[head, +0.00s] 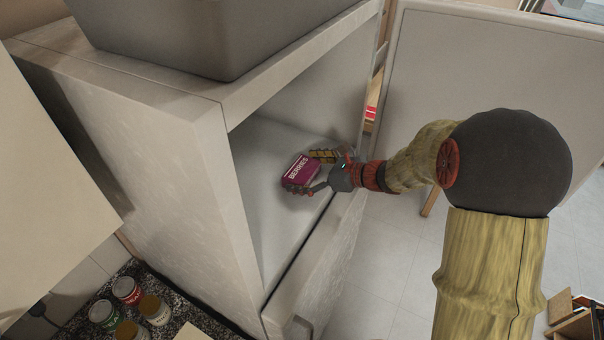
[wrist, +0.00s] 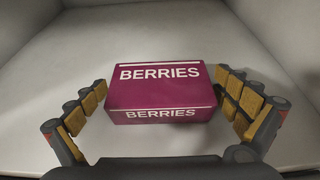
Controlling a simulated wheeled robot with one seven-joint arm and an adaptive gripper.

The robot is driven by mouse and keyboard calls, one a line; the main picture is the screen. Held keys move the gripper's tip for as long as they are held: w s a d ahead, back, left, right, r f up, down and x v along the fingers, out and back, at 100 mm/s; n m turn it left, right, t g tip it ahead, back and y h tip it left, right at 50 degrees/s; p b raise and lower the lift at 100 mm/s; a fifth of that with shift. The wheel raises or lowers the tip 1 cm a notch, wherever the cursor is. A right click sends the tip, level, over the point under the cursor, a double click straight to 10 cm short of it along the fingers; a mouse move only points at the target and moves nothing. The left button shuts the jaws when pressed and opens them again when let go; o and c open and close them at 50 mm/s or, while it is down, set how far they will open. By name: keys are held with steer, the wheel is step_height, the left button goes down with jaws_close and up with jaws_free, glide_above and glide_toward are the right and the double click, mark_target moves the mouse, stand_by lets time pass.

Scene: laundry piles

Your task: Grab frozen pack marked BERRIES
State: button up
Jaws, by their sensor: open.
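The frozen pack marked BERRIES (head: 299,171) is a small magenta box with white lettering. It lies flat on the white floor of an open freezer compartment (head: 268,235). In the wrist view the pack (wrist: 160,90) is centred, with its top and near side showing the word. My gripper (head: 315,172) reaches in from the right. In the wrist view my gripper (wrist: 163,112) is open, one finger on each side of the pack. A gap shows between the pack and each finger, narrower on the right.
The freezer's side wall (head: 150,130) and top frame enclose the compartment. An open door (head: 480,60) stands at the right. A grey bin (head: 190,35) sits on top. Several jars (head: 127,290) stand on a dark counter at lower left. Tiled floor (head: 385,260) lies at the right.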

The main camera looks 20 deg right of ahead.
steer(key=shift+c, duration=0.8)
steer(key=c, duration=1.1)
steer(key=shift+c, duration=0.2)
